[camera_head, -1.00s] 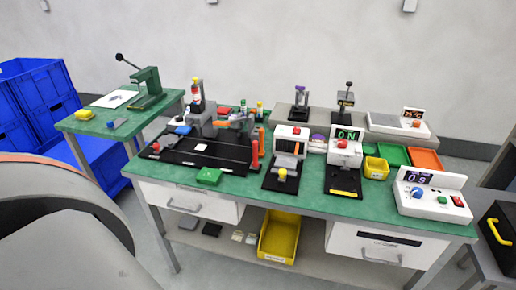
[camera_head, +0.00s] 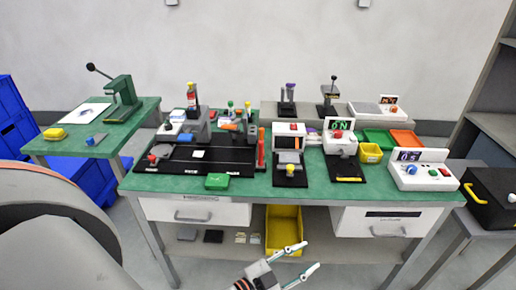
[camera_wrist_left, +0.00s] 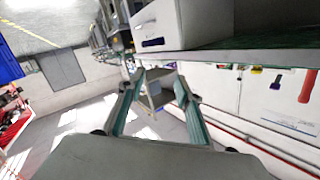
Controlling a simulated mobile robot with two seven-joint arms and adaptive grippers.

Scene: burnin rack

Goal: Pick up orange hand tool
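An upright orange-red tool (camera_head: 261,148) stands on the green bench (camera_head: 340,193), right of the black fixture plate. A smaller orange piece (camera_head: 229,127) lies farther back among the fixtures. I cannot tell for sure which is the orange hand tool. My left gripper (camera_head: 308,257) is at the bottom of the head view, in front of the bench and apart from both pieces. Its two fingers are spread and empty. In the left wrist view the open fingers (camera_wrist_left: 159,78) point at the space beside the bench. My right gripper is not seen.
Test devices with displays (camera_head: 422,172) crowd the bench's right half. A green box (camera_head: 217,181) sits at the front edge. A yellow bin (camera_head: 283,222) is on the lower shelf. A side table (camera_head: 85,155) with a green press stands at left.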

